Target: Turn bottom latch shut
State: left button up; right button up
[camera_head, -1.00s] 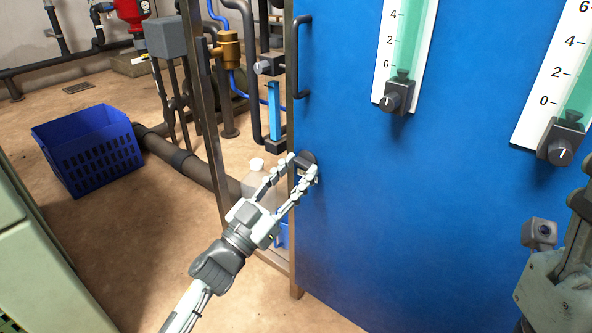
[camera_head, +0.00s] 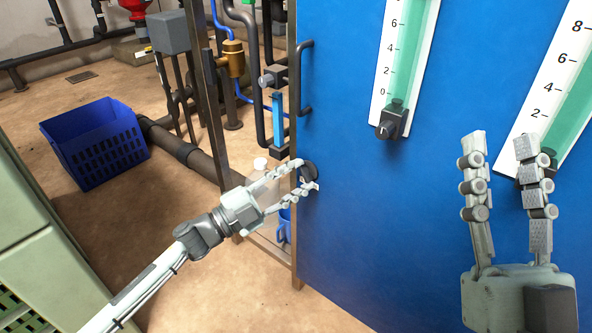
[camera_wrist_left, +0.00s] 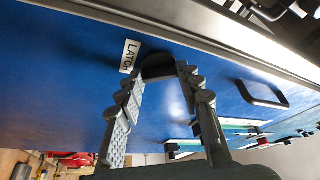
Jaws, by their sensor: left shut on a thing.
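The bottom latch (camera_head: 310,172) is a dark round knob low on the left edge of the blue panel. My left gripper (camera_head: 305,175) is shut on it, one finger above and one below. In the left wrist view the dark latch (camera_wrist_left: 158,66) sits between the fingertips, beside a white label (camera_wrist_left: 129,56) reading "LATCH". The fingers hide part of the latch, so its exact angle is unclear. My right gripper (camera_head: 500,150) is open and empty, its fingers pointing up in front of the panel's right side.
The blue panel (camera_head: 370,230) bears a black handle (camera_head: 305,78) and two green-scaled gauges, the nearer-left one with a valve knob (camera_head: 391,124). A blue crate (camera_head: 95,145) stands on the floor at left. Pipes and a metal post (camera_head: 208,100) stand left of the panel.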

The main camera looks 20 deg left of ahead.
pick_arm(q)
jog(key=m+p, duration=0.1)
jog(key=m, duration=0.1)
jog(key=m+g+p, duration=0.1)
jog(key=m+p, duration=0.1)
jog(key=shift+a+r+m+g, duration=0.1)
jog(key=shift+r+m+g, duration=0.2)
jog(key=shift+r, duration=0.05)
jog(key=shift+m+g+y+p, duration=0.4)
jog(key=shift+m+p, duration=0.65)
jog(key=shift+m, duration=0.05)
jog(key=shift+f, duration=0.1)
pick_arm(e)
jog(key=w+d+f+g+h, duration=0.1)
jog(key=d+f+g+h, duration=0.1)
jog(key=f+g, duration=0.4)
jog(key=w+d+f+g+h, duration=0.1)
jog(key=d+f+g+h, duration=0.2)
jog(key=f, duration=1.1)
jog(key=shift+w+d+g+h, duration=0.2)
jog(key=shift+w+g+h, duration=0.15)
jog(key=shift+g, duration=1.25)
jog(key=shift+f, duration=0.1)
pick_arm(q)
jog(key=o, duration=1.2)
jog(key=shift+c, duration=0.2)
jog(key=v, duration=1.2)
